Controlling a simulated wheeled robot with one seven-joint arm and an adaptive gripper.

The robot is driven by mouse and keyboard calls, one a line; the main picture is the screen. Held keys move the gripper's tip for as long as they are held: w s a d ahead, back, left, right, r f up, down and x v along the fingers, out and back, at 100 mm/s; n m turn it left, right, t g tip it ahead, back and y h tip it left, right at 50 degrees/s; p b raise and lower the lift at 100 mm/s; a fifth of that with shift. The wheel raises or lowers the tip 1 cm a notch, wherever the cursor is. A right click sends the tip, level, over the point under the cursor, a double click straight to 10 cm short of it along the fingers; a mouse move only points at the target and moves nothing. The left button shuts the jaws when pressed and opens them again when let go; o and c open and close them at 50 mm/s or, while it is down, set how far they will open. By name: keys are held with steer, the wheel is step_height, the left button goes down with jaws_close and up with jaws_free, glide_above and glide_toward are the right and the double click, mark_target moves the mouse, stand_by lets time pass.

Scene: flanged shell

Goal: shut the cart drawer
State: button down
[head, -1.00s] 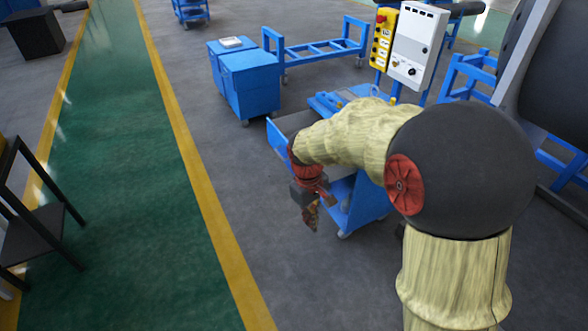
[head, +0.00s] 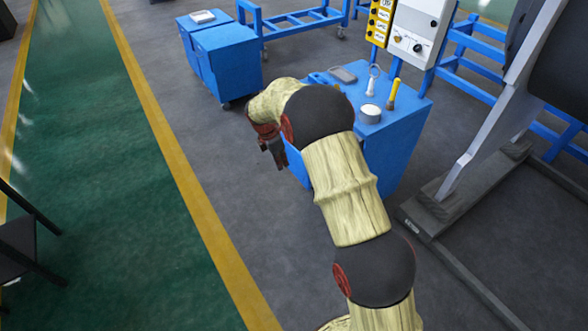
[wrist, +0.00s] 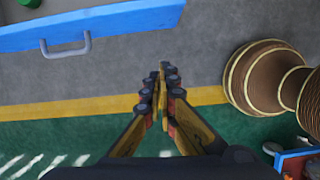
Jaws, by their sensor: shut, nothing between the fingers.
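The blue cart (head: 402,150) stands right of centre in the head view, partly behind my arm. Its drawer is mostly hidden there by my arm. In the wrist view the blue drawer front (wrist: 120,25) with its grey bar handle (wrist: 66,47) crosses the upper left, and the drawer looks pulled out. My gripper (wrist: 162,72) is shut and empty, with its fingertips below and right of the drawer front in the picture, apart from it. In the head view my gripper (head: 277,160) hangs at the cart's left side, pointing down.
A white cup (head: 370,114), a yellow-handled tool (head: 392,94) and other items lie on the cart top. Blue cabinets (head: 228,60) stand behind left. A grey stand (head: 470,185) is at the right.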

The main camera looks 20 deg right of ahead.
steer(key=b, duration=0.5)
glide_toward(297, 171)
steer(key=shift+n, duration=0.4)
steer(key=s+f, duration=0.4)
steer(key=shift+d+f, duration=0.1)
steer(key=shift+d, duration=0.05)
steer(key=shift+d, duration=0.1)
steer(key=w+d+p, duration=0.2)
steer(key=d, duration=0.6)
steer(key=w+d+p, duration=0.2)
steer(key=w+d, duration=0.1)
steer(key=d, duration=0.5)
steer(key=w+d+p, duration=0.2)
steer(key=d+p, duration=0.1)
steer(key=d, duration=0.5)
steer(key=shift+w+d, duration=0.25)
steer(key=shift+w, duration=0.15)
steer(key=shift+w+d, duration=0.25)
steer(key=shift+d, duration=0.45)
